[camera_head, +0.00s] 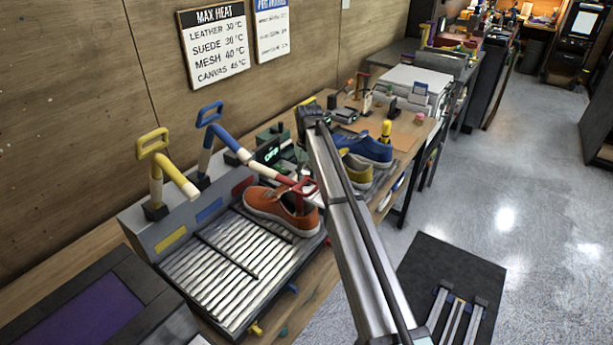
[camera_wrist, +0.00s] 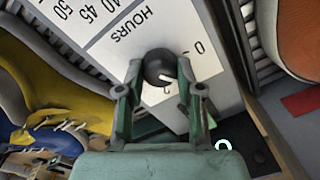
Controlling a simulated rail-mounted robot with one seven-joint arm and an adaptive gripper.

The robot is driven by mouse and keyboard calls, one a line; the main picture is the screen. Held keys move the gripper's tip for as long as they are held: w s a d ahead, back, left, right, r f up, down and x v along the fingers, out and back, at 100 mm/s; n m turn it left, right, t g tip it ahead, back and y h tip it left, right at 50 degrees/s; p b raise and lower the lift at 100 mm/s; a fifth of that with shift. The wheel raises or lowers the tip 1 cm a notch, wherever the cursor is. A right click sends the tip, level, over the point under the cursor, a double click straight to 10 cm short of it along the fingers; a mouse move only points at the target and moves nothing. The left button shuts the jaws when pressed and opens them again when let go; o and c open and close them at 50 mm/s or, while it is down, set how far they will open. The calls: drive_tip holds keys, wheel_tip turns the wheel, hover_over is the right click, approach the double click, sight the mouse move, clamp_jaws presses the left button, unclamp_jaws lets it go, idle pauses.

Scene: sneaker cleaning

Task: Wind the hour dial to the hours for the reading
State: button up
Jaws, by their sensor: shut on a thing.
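The hour dial is a round black knob (camera_wrist: 157,62) with a white pointer mark, on a white panel (camera_wrist: 112,45) lettered HOURS. A 2 shows near the knob and a 0 farther right; the pointer slants toward the lower right of the picture, and its exact setting is hard to read. My gripper (camera_wrist: 160,82) has its green fingers shut on the knob, one on each side. In the head view the knob and my fingertips are hidden. A green device with a lit display (camera_head: 268,152) stands behind the orange shoe; its text is too small to read.
An orange sneaker (camera_head: 268,212) sits on the slatted rack (camera_head: 205,270). Yellow-handled (camera_head: 155,160) and blue-handled (camera_head: 208,140) levers stand nearby. Yellow (camera_head: 357,170) and blue (camera_head: 370,147) shoes lie beyond my arm. A MAX HEAT sign (camera_head: 213,45) and a second sign (camera_head: 271,30) hang on the wall.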

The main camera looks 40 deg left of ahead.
drive_tip(key=shift+f+m, duration=0.1)
drive_tip(key=shift+m, duration=0.5)
drive_tip(key=o, duration=1.2)
wheel_tip(320, 180, up, 12)
drive_tip(key=shift+w+d+r, duration=0.1)
drive_tip(key=shift+w+d, duration=0.05)
